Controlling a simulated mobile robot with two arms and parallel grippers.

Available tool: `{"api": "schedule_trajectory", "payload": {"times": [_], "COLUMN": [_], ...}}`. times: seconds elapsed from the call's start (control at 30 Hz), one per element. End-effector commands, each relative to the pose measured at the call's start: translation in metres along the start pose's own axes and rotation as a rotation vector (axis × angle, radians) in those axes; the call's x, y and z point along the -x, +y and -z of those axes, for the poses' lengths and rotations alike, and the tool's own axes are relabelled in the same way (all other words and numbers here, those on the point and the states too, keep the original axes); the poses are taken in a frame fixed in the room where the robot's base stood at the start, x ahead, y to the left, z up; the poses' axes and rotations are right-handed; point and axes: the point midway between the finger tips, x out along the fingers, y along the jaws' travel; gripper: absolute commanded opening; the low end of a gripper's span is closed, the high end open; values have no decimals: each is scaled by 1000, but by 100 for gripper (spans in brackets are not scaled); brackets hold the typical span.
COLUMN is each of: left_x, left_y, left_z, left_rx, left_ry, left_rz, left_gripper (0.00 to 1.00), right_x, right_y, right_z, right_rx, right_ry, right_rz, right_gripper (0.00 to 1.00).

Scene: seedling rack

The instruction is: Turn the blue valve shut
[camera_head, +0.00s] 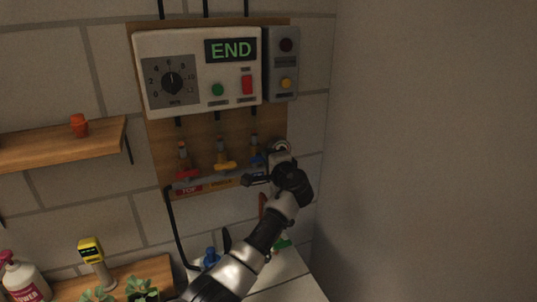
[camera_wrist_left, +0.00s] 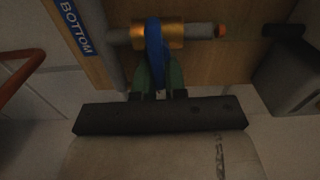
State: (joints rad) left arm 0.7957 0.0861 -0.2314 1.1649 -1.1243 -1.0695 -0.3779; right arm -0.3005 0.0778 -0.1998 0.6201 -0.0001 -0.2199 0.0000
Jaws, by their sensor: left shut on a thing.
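The blue valve (camera_head: 256,160) is the rightmost of three valves on the board, partly hidden by my left gripper (camera_head: 262,174). In the left wrist view, its blue handle (camera_wrist_left: 155,42) stands edge-on across a brass body (camera_wrist_left: 180,34) on a grey pipe. My left gripper (camera_wrist_left: 158,80) is shut on the handle, with its green fingertips on either side of it. A blue label reading BOTTOM (camera_wrist_left: 75,22) is beside the pipe. My right gripper is not in view.
A red valve (camera_head: 186,175) and a yellow valve (camera_head: 225,166) sit left of the blue one. The control box (camera_head: 190,105) above displays END. A shelf (camera_head: 60,147) with a small pot (camera_head: 79,125) is at left.

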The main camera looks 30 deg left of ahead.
Motion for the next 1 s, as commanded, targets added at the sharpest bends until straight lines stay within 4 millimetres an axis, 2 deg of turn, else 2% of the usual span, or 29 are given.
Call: {"api": "schedule_trajectory", "payload": {"times": [0.63, 0.67, 0.8, 1.0], "left_x": [0, 0, 0, 0], "left_y": [2, 2, 2, 2], "left_z": [0, 0, 0, 0], "left_rx": [-53, -52, -51, -50], "left_ry": [1, 1, 1, 1], "left_rz": [0, 0, 0, 0], "left_gripper": [0, 16, 37, 37], "right_x": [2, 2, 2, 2], "right_y": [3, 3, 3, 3], "right_z": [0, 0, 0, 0], "right_rx": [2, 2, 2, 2], "right_ry": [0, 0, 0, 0], "right_rz": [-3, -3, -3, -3], "right_gripper": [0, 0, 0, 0]}}
